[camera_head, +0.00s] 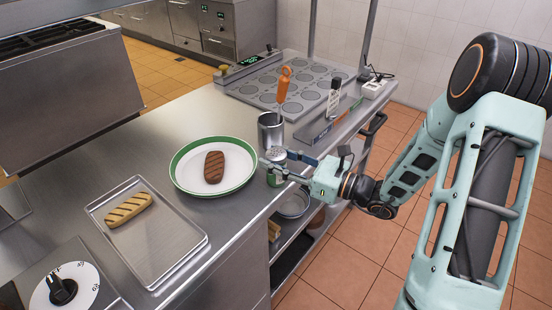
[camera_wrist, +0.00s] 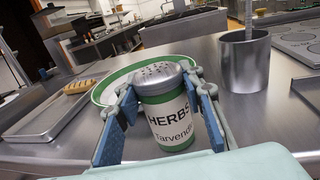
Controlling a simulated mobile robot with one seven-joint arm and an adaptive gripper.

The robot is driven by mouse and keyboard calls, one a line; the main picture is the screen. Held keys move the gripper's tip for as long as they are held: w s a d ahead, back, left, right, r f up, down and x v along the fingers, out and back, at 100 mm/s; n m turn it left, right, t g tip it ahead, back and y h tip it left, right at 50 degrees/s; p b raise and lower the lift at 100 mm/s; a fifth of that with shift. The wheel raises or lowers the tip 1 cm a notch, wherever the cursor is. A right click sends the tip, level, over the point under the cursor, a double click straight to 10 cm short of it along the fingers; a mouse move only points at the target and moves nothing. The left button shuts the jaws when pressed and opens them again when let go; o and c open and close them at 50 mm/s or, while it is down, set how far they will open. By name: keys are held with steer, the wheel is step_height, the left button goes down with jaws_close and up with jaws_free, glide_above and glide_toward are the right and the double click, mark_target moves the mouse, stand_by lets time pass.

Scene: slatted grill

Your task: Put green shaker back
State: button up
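The green shaker (camera_wrist: 168,112) has a silver perforated lid, a white "HERBS" label and green bands. It is upright between the two fingers of my gripper (camera_wrist: 163,100), whose blue pads lie against both sides of it. In the head view the shaker (camera_head: 275,180) is partly covered by my gripper (camera_head: 276,164), close to the front edge of the counter and right of the plate. I cannot tell whether its base touches the counter.
A metal cup (camera_head: 270,132) with an orange-handled tool (camera_head: 284,84) stands just behind the shaker. A green-rimmed plate (camera_head: 184,182) holds a grilled steak (camera_head: 214,167). A tray (camera_head: 172,246) with bread (camera_head: 129,210) lies left. A hob plate (camera_head: 250,92) and a spatula (camera_head: 334,94) are behind.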

steer(key=o, duration=0.4)
steer(key=shift+r, duration=0.3)
steer(key=v, duration=1.2)
steer(key=shift+f, duration=0.2)
